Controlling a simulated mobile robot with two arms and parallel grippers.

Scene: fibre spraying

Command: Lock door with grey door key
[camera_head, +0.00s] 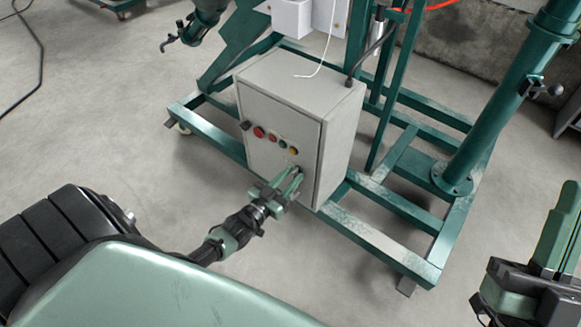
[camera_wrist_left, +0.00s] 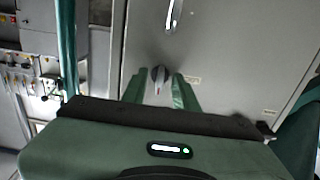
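The grey control cabinet (camera_head: 307,125) stands upright on a green frame, and its front door looks closed. My left gripper (camera_head: 291,179) is at the lower right part of the door. In the left wrist view my left gripper (camera_wrist_left: 159,88) has its two green fingers apart. A dark grey knob-like piece (camera_wrist_left: 159,73) with a small red mark, which looks like the door key, sits on the door between the fingertips. Neither finger clearly touches it. In the head view the gripper mostly hides it. My right gripper (camera_head: 560,235) is at the right edge, away from the cabinet, its finger gap unclear.
A black switch (camera_head: 246,125), a red button (camera_head: 258,132) and several other buttons are on the door. A silver handle (camera_wrist_left: 173,14) shows above the key. The green frame (camera_head: 385,240) extends right of the cabinet. The floor (camera_head: 120,130) to the left is clear.

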